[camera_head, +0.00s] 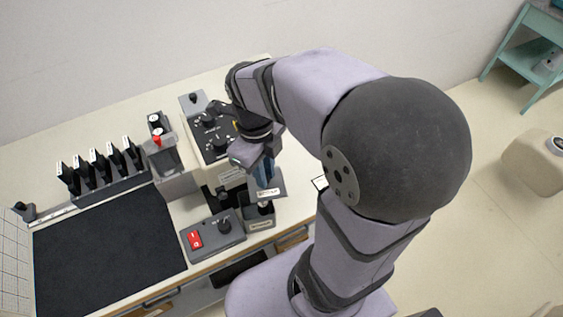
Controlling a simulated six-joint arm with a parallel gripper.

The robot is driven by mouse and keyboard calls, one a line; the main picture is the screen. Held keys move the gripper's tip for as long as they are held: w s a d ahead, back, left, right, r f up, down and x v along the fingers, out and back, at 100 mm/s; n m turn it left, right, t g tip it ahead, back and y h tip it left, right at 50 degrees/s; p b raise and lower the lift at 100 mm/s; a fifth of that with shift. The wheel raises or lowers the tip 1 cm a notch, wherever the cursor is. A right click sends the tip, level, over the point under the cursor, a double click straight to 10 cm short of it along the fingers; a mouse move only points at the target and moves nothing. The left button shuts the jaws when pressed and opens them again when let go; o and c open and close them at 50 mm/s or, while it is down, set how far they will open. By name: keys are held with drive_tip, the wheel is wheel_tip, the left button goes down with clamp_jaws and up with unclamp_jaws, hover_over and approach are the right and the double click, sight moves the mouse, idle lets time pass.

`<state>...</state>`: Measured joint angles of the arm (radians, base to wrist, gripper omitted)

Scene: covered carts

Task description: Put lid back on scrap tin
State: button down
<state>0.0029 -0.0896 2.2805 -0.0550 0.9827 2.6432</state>
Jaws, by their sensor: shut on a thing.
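The lid (277,187) is a flat grey square plate with a white label. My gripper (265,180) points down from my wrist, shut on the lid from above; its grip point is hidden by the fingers. The scrap tin (261,224) looks like a small dark grey box with a pale label on its front, near the front edge of the bench. The lid is over the back part of the tin and hides some of it. The lid looks raised above the tin, but the exact gap is hard to tell from this angle.
A control box (224,238) with a red switch and black knob stands left of the tin. Behind is a panel with knobs (209,131). A black mat (110,245) and a rack of black items (108,190) are at left. The mat is clear.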

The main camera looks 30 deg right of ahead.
sight(252, 190)
drive_tip(key=shift+s+a+r+n+p, duration=0.15)
drive_tip(key=shift+a+r+p, duration=0.2)
drive_tip(key=shift+a, duration=0.5)
drive_tip(key=shift+w+a+r+n+p, duration=0.15)
drive_tip(key=shift+a+r+p, duration=0.2)
drive_tip(key=shift+a, duration=0.5)
drive_tip(key=shift+s, duration=0.1)
drive_tip(key=shift+f, duration=0.15)
wheel_tip(252, 190, down, 4)
drive_tip(key=b, duration=0.4)
drive_tip(key=shift+f, duration=0.2)
drive_tip(key=shift+f+b, duration=0.85)
drive_tip(key=shift+f, duration=0.05)
drive_tip(key=shift+f+p, duration=0.15)
drive_tip(key=shift+p, duration=0.2)
idle(0.9)
drive_tip(key=c, duration=1.1)
unclamp_jaws()
